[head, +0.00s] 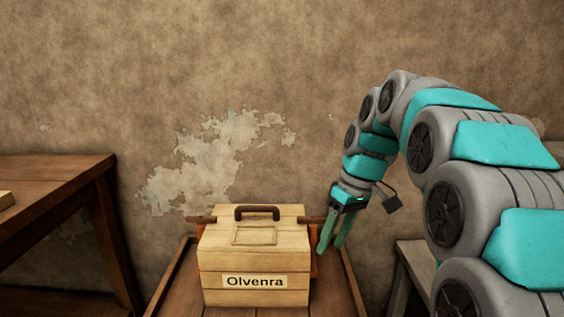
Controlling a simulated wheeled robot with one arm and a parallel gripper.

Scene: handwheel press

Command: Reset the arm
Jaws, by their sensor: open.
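My gripper (333,245) hangs at the end of my teal and grey arm, fingers pointing down. It is open and appears empty. It is just right of a pale wooden box (255,262) with a dark handle (257,212) on top and a label reading "Olvenra". Whether the fingers touch anything there, I cannot tell.
The box stands on a brown wooden surface with raised side edges (352,285). Dark bars and orange parts show partly behind the box. A wooden table (60,172) is at the left, and a greyish stand (413,257) is at the right behind my arm. A stained wall is behind.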

